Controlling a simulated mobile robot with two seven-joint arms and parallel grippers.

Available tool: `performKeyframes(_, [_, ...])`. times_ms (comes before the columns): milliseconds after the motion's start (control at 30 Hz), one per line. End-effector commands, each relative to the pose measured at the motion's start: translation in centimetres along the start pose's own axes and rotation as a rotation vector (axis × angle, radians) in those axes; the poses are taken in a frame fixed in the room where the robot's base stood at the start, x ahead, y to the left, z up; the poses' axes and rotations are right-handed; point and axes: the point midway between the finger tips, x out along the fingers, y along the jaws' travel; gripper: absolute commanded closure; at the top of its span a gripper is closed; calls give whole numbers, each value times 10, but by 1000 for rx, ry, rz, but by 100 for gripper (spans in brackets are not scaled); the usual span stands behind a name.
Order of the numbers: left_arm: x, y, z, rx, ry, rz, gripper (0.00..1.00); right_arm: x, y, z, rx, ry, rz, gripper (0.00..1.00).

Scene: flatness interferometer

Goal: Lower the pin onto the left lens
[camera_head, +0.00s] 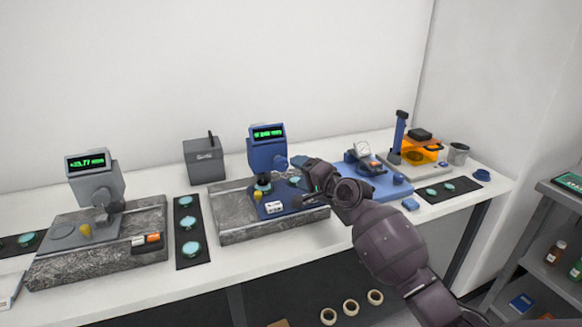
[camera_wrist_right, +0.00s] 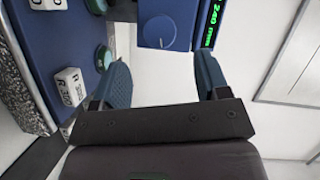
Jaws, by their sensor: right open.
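The blue gauge (camera_head: 267,148) stands mid-table with a lit green display; a round blue knob (camera_wrist_right: 161,32) is on its side. A small teal lens (camera_head: 263,187) sits under its head, partly hidden, so I cannot tell whether the pin touches it. In the wrist view a teal round piece (camera_wrist_right: 103,57) shows beside one finger. My right gripper (camera_head: 303,172) is just right of the gauge. Its fingers are apart and empty (camera_wrist_right: 163,68), with the knob ahead between them, not gripped. My left gripper is out of view.
A grey gauge (camera_head: 93,185) stands on a granite slab at left. A black mat (camera_head: 178,262) with several teal lenses lies between the gauges. Lettered white blocks (camera_wrist_right: 69,87) are on the blue base. A blue device (camera_head: 375,185) and an orange box (camera_head: 420,150) stand at right.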

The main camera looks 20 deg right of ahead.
Motion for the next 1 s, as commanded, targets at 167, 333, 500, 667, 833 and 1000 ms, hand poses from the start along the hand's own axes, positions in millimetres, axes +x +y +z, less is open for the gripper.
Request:
performKeyframes(167, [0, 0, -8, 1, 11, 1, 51, -19, 0, 0, 1, 1, 0, 32])
performKeyframes(333, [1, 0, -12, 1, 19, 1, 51, -25, 0, 0, 1, 0, 0, 32])
performKeyframes(500, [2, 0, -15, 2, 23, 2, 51, -25, 0, 0, 1, 0, 0, 32])
performKeyframes(667, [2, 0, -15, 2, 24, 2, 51, -25, 0, 0, 1, 0, 0, 32])
performKeyframes(833, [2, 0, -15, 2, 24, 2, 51, -25, 0, 0, -12, 0, 0, 32])
performKeyframes(1000, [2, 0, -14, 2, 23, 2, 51, -25, -1, -4, -159, 24, -1, 32])
